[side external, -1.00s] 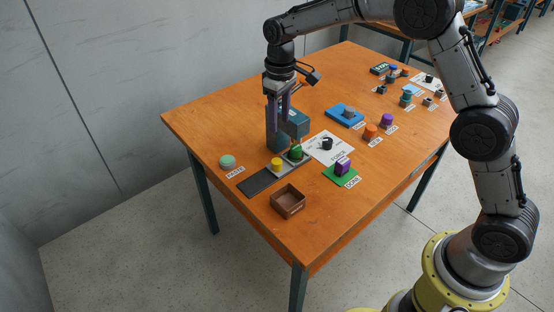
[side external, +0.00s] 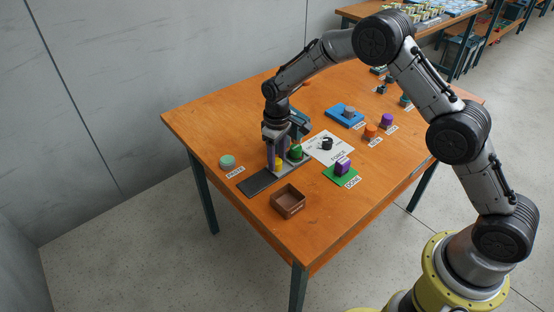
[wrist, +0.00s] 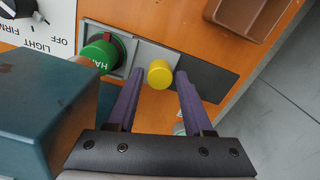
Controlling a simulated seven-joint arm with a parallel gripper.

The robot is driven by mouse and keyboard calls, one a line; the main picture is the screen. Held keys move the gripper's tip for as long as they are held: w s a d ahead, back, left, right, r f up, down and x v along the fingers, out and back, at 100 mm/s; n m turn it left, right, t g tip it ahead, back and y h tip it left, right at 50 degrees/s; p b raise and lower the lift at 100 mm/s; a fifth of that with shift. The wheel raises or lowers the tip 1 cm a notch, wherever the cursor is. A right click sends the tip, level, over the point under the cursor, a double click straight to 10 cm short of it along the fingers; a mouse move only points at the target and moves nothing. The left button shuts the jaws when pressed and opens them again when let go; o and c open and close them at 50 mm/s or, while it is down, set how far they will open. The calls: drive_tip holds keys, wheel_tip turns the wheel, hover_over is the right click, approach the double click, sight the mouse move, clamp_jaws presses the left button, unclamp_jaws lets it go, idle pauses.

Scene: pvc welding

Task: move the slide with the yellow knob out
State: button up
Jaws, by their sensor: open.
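The yellow knob (wrist: 160,74) stands on a grey slide plate (wrist: 150,52). In the wrist view it lies between and just beyond the two purple fingertips of my gripper (wrist: 158,78), which is open. In the side view the yellow knob (side external: 278,163) shows low beside the fingers of my gripper (side external: 274,160). Whether the fingers touch it cannot be told. A dark track (side external: 256,182) extends from the slide plate toward the left front and is bare. A green round part (side external: 295,152) sits at the slide's other end, with a red mark visible in the wrist view.
A teal machine block (wrist: 45,110) stands close to my gripper. A brown open box (side external: 288,201) is in front of the slide. A pale green button (side external: 228,161) is to the left. A white dial panel (side external: 330,146) and a purple block on a green pad (side external: 342,174) are to the right.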

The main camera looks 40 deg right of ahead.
drive_tip(key=shift+f, duration=0.55)
clamp_jaws()
idle(1.1)
